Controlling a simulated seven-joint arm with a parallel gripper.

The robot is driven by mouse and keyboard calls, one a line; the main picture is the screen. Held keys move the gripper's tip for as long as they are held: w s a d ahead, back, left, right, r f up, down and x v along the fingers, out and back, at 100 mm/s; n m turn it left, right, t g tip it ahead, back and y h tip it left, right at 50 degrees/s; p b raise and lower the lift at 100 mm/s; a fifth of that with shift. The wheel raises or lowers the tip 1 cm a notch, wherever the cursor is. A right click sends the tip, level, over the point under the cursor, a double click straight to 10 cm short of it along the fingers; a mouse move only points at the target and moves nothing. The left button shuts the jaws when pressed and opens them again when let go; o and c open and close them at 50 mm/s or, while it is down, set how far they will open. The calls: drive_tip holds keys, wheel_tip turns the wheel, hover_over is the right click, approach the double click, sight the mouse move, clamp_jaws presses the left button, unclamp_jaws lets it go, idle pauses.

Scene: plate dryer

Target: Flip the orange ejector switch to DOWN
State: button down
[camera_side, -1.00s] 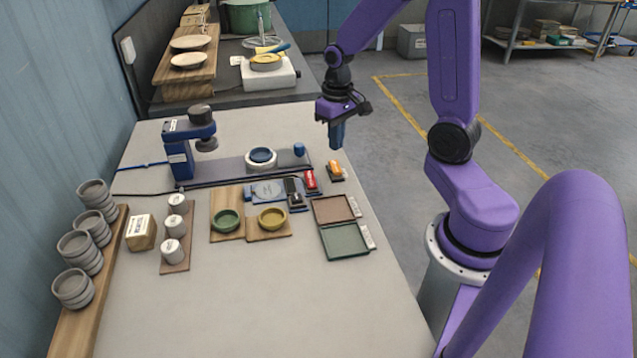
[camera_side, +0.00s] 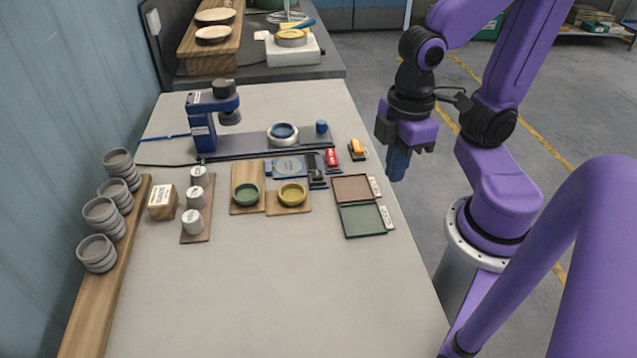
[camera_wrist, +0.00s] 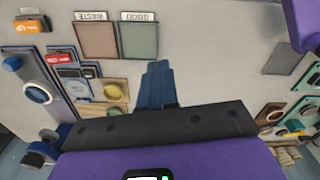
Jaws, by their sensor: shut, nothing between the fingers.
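The orange ejector switch (camera_side: 357,148) sits on a small dark base near the right edge of the table. It also shows at the upper left of the wrist view (camera_wrist: 32,27). Whether its lever is up or down is too small to tell. My gripper (camera_side: 396,170) is shut and empty, with blue fingers pointing down. In the side view it appears to the right of the switch and slightly nearer the camera, apart from it. In the wrist view the closed fingertips (camera_wrist: 158,66) are well to the right of the switch.
A red switch (camera_side: 332,158) and a black switch (camera_side: 316,170) stand left of the orange one. A brown tray (camera_side: 353,188) and a green tray (camera_side: 364,221) lie nearer the camera. A blue press (camera_side: 203,115) stands at the back left. The table front is clear.

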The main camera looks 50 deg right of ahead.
drive_tip(key=shift+s+r+n, duration=0.15)
drive_tip(key=shift+s+n, duration=0.35)
drive_tip(key=shift+s, duration=0.35)
drive_tip(key=w+d+m, duration=0.3)
drive_tip(key=w+m, duration=0.3)
drive_tip(key=w, duration=0.2)
drive_tip(key=w+d+m, duration=0.3)
drive_tip(key=w+m, duration=0.2)
drive_tip(key=w, duration=0.2)
drive_tip(key=w+d+m, duration=0.3)
drive_tip(key=d+m, duration=0.2)
drive_tip(key=d, duration=0.2)
drive_tip(key=w+d+m, duration=0.3)
drive_tip(key=d+m, duration=0.2)
drive_tip(key=d, duration=0.3)
drive_tip(key=shift+w+r+m, duration=0.25)
drive_tip(key=shift+r+m, duration=0.05)
drive_tip(key=shift+r, duration=0.15)
